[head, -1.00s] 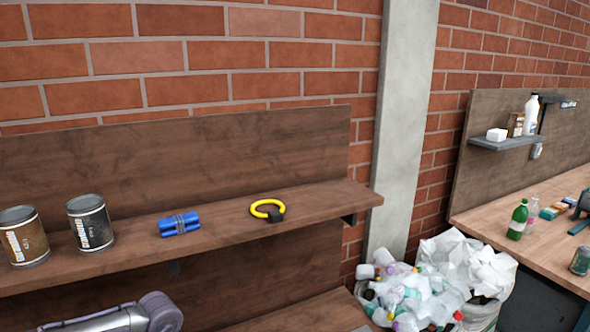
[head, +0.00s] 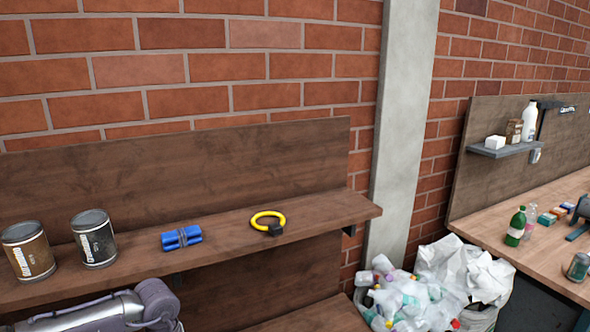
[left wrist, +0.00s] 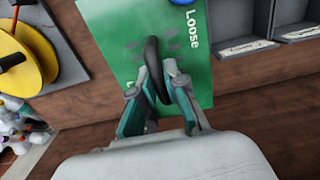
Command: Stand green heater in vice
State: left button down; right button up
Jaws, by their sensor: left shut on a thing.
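In the left wrist view my left gripper (left wrist: 158,85) has its teal fingers closed around a dark, curved, elongated thing (left wrist: 153,60). I cannot tell whether this is part of the green heater. Behind it is a flat green panel (left wrist: 115,30) with the white word "Loose". No green heater can be made out for certain. In the head view a grey-blue device (head: 582,212), possibly the vice, is cut off by the right edge on the far workbench. My left gripper is outside the head view, and my right gripper is in neither view.
A wooden shelf (head: 225,238) holds two cans, a blue bundle (head: 181,238) and a yellow ring (head: 267,223). A bin of plastic waste (head: 405,298) stands beside the pillar (head: 403,130). The right workbench (head: 485,227) carries a green bottle (head: 516,226) and small boxes.

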pick_arm(q)
jog(key=shift+r+p, duration=1.1)
jog(key=shift+r, duration=1.5)
jog(key=shift+w+r, duration=0.1)
